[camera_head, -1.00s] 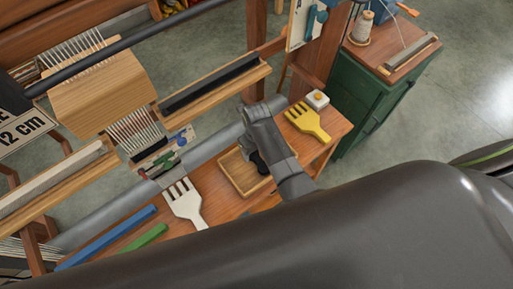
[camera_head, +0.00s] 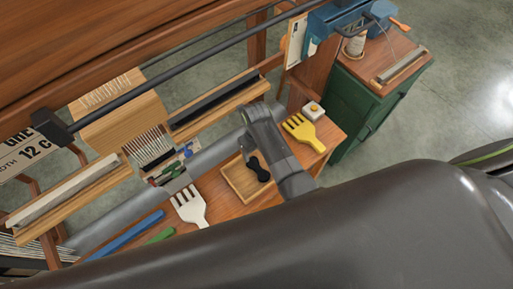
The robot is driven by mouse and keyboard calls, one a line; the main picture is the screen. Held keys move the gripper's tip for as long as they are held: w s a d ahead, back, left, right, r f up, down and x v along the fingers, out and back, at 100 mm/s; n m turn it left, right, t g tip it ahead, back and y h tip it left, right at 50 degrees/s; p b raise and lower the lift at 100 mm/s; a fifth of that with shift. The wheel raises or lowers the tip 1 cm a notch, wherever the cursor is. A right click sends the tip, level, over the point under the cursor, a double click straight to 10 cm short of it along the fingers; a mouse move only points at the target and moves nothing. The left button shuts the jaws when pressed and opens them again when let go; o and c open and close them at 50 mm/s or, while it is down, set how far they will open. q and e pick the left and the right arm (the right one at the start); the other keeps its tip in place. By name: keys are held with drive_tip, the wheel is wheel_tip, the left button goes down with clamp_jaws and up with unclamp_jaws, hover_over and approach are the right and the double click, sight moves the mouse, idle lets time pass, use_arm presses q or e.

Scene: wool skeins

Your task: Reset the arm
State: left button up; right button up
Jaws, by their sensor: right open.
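My right arm's grey wrist link (camera_head: 268,130) is bent over the wooden bench in the middle of the view. My right gripper (camera_head: 245,150) is near the far edge of a small wooden tray (camera_head: 239,190); its fingers are small and partly hidden, and I see nothing held in it. A black object (camera_head: 259,170) with a narrow middle shows over the tray, beside the grey link. My left gripper is not in view.
A white comb (camera_head: 189,207) and a yellow comb (camera_head: 301,130) lie on the bench (camera_head: 328,143) on either side of the tray. Blue (camera_head: 128,234) and green strips lie lower left. The wooden loom (camera_head: 120,50) stands behind, a green cabinet (camera_head: 352,105) at right.

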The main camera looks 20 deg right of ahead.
drive_tip(key=shift+d, duration=0.1)
idle(0.3)
drive_tip(key=s+d+r+n+t, duration=0.2)
drive_tip(key=s+d+r+n, duration=0.2)
drive_tip(key=s+d+n, duration=0.85)
drive_tip(key=s+d+r+n+t+h, duration=0.1)
drive_tip(key=s+d+r+n, duration=0.1)
drive_tip(key=s+r+n, duration=0.5)
drive_tip(key=s+d+r+n+t+h, duration=0.15)
drive_tip(key=s+r+n, duration=0.25)
drive_tip(key=n, duration=0.8)
wheel_tip(320, 180, down, 29)
drive_tip(key=d+g+y+b, duration=0.1)
drive_tip(key=d+g+b, duration=0.1)
drive_tip(key=b, duration=0.3)
drive_tip(key=s+f+b, duration=0.2)
drive_tip(key=s+f, duration=0.5)
drive_tip(key=f, duration=0.4)
drive_tip(key=s+a+f+g+b, duration=0.1)
drive_tip(key=s+f+b, duration=0.2)
drive_tip(key=s+f, duration=0.5)
wheel_tip(320, 180, down, 3)
